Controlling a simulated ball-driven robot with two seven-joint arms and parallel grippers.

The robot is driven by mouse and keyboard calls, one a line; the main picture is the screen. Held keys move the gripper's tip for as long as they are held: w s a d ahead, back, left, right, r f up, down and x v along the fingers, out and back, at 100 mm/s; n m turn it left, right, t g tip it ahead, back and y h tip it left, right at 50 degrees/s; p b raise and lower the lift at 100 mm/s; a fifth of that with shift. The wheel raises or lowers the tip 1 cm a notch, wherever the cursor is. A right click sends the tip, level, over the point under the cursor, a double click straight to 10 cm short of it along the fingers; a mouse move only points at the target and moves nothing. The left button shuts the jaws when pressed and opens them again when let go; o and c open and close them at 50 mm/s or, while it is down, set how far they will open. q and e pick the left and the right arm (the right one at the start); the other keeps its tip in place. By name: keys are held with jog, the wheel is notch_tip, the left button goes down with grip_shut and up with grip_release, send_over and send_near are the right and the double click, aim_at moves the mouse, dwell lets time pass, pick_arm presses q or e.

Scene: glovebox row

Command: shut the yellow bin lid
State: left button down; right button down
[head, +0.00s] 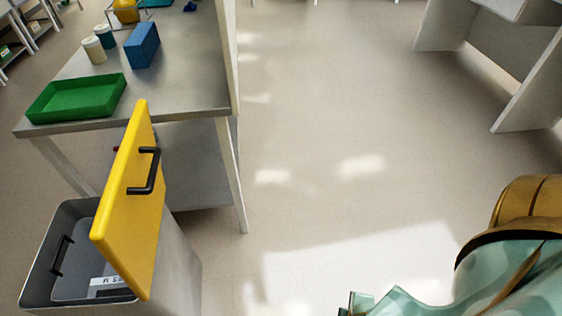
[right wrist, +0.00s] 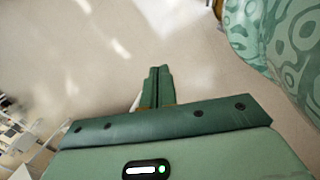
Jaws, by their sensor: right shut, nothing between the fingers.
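The yellow bin lid (head: 135,205) stands raised, nearly upright and tilted, at the right side of the open grey bin (head: 180,268) at lower left in the head view. A black handle (head: 146,172) is on the lid's right-hand face. The bin's mouth is uncovered, and its dark inside shows a second black handle and a white label. My right gripper (right wrist: 153,87) is shut and empty over bare floor in the right wrist view. My right arm shows at lower right in the head view, well apart from the lid. My left gripper is out of view.
A steel table (head: 190,85) stands behind the bin, bearing a green tray (head: 78,98), a blue box (head: 142,45) and small tubs. The floor (head: 340,130) right of the bin is clear. A white bench (head: 480,55) stands at upper right.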

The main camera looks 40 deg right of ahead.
jog(key=w+a+r+n+t+y, duration=0.3)
jog(key=w+r+n+y, duration=0.4)
jog(key=w+r, duration=0.3)
jog(key=w+a+r+n+t+y, duration=0.2)
jog(key=w+r+n+t+y, duration=0.1)
jog(key=w+r+n+y, duration=0.65)
jog(key=w+a+r+n+t+y, duration=0.3)
jog(key=w+r+n+y, duration=0.25)
jog(key=w+r, duration=0.55)
jog(key=w+f+x, duration=0.1)
jog(key=x, duration=1.2)
jog(key=shift+a+f, duration=0.2)
jog(key=shift+a, duration=0.1)
jog(key=shift+r, duration=0.1)
